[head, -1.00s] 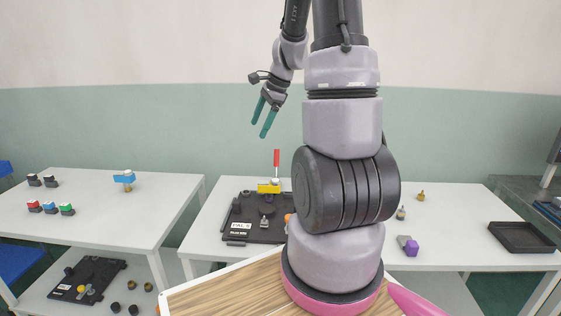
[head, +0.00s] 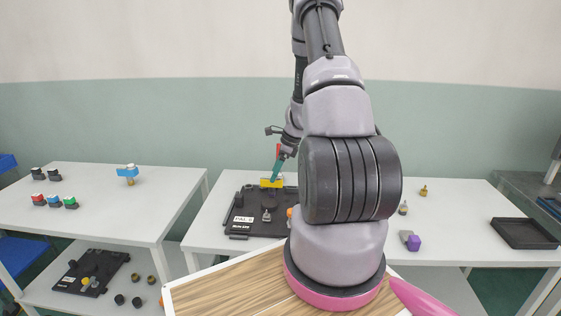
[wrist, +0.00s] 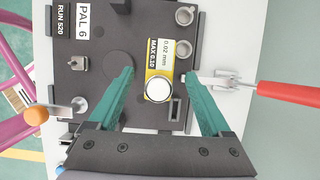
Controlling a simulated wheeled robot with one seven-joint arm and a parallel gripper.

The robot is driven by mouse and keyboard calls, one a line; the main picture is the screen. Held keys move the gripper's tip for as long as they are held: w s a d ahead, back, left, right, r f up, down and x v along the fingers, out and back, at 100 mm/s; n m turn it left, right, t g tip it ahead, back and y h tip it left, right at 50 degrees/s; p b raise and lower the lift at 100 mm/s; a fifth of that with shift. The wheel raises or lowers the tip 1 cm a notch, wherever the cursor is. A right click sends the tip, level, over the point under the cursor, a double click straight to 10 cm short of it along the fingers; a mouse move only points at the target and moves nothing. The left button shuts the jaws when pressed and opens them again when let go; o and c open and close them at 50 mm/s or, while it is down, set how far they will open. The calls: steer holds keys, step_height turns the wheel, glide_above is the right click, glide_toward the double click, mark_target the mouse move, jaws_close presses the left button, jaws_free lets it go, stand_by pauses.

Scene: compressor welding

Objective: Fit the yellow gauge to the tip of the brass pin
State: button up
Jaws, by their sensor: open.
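The yellow gauge (wrist: 155,63) lies on a black board (wrist: 120,25). It has a white strip reading "0.02 mm" and a round white knob at one end. In the head view the gauge (head: 265,183) is a yellow block partly behind my fingers. My gripper (wrist: 159,75) has teal fingers spread wide, one on each side of the gauge, and holds nothing. Contact or height above it cannot be told. In the head view my gripper (head: 275,176) points down over the board. I cannot identify the brass pin with certainty; a small metal piece (wrist: 79,64) stands on the board.
A clamp with a red handle (wrist: 290,93) sits right beside the gauge, near my right finger. An orange-tipped part (wrist: 36,115) is at the board's left. Small brass-coloured pieces (head: 423,190), a purple-ended part (head: 413,243) and a black tray (head: 524,233) stand to the right.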

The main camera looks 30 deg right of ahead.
steer(key=shift+x, duration=1.85)
jaws_close()
steer(key=c, duration=1)
jaws_free()
steer(key=shift+c, duration=0.2)
jaws_close()
steer(key=shift+r, duration=0.15)
steer(key=shift+r, duration=2.6)
